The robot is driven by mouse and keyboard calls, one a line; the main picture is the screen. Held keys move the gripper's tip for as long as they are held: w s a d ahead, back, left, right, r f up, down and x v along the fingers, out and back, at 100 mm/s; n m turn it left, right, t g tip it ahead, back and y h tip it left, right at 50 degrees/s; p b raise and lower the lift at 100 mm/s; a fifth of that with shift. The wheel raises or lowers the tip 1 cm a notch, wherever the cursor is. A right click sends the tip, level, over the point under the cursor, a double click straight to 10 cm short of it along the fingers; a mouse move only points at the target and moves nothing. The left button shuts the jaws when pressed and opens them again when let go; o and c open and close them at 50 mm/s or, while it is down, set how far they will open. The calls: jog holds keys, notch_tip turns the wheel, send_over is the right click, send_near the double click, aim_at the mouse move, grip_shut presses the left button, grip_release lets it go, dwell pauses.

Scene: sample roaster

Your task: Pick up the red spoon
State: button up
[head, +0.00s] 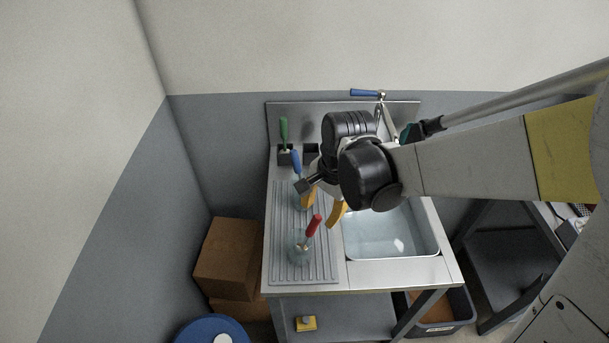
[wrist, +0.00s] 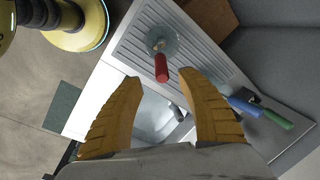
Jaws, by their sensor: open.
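The red spoon (head: 313,225) stands tilted in a clear glass (head: 299,252) on the ribbed drainboard, its red handle pointing up. In the wrist view the red handle (wrist: 161,68) points toward the camera, with the glass (wrist: 162,41) around its lower end. My gripper (head: 323,210) is open and empty, with yellow fingers, above the drainboard beside the sink. In the wrist view the open fingertips (wrist: 159,78) lie on either side of the red handle's line, with the handle apart from both. The spoon's bowl is hard to make out inside the glass.
A blue-handled utensil (head: 296,161) and a green-handled one (head: 284,131) stand behind the spoon, near a dark holder (head: 285,158). The sink (head: 392,238) is at the right. Cardboard boxes (head: 226,256) and a blue drum lid (head: 211,332) are at the lower left.

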aim_at(312, 228)
jog(key=f+b, duration=0.1)
jog(key=f, duration=0.2)
jog(key=a+f+b, duration=0.1)
jog(key=f, duration=0.2)
jog(key=w+f+b, duration=0.1)
jog(key=f, duration=0.2)
jog(key=shift+a, duration=0.35)
grip_shut()
